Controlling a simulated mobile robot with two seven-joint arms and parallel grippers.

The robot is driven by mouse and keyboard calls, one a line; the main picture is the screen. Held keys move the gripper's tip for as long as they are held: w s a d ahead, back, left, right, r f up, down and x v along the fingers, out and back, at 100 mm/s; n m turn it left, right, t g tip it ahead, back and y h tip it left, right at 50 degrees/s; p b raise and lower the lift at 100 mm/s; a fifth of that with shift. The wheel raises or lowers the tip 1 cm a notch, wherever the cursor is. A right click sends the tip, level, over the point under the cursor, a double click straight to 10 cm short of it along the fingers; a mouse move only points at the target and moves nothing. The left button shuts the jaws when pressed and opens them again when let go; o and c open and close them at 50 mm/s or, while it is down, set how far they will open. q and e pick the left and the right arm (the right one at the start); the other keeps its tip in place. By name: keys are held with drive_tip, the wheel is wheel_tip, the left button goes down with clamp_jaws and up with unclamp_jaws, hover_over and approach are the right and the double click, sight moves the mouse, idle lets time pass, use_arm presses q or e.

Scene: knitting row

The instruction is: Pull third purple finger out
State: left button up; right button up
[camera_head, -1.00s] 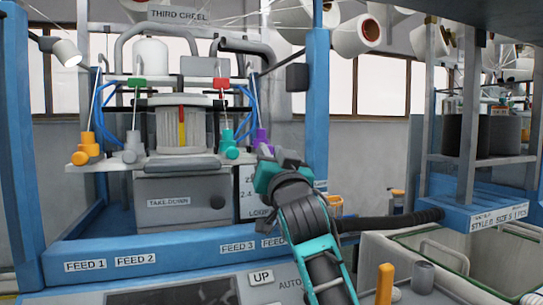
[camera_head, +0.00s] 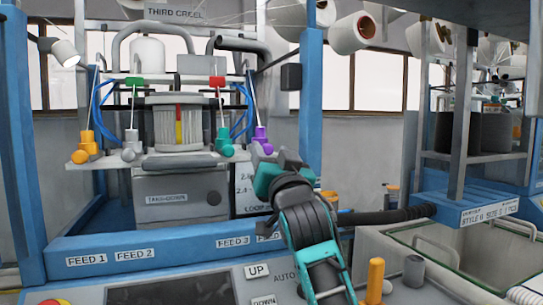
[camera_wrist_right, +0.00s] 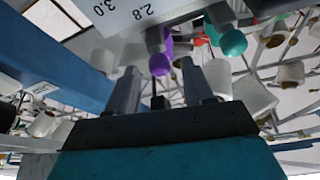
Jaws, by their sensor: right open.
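One purple finger (camera_head: 261,138) stands at the right end of the knitting machine's front row, beside the teal finger (camera_head: 224,141). My right gripper (camera_head: 262,153) is just below and in front of the purple finger. In the right wrist view, the purple finger (camera_wrist_right: 160,62) shows beyond and between the tips of my open right gripper (camera_wrist_right: 170,85). I see nothing held between them, and I cannot tell whether they touch the purple finger. The teal finger (camera_wrist_right: 232,42) is to the right there. My left gripper is not in view.
A grey finger (camera_head: 131,147) and an orange finger (camera_head: 86,147) stand farther left on the row. A blue post (camera_head: 312,110) rises right of the purple finger. The blue front rail (camera_head: 190,241) lies below. An open bin (camera_head: 400,243) is at the lower right.

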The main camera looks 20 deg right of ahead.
use_arm(q)
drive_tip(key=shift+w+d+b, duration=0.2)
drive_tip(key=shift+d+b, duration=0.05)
drive_tip(key=shift+b, duration=0.3)
use_arm(e)
drive_tip(key=v, duration=1.3)
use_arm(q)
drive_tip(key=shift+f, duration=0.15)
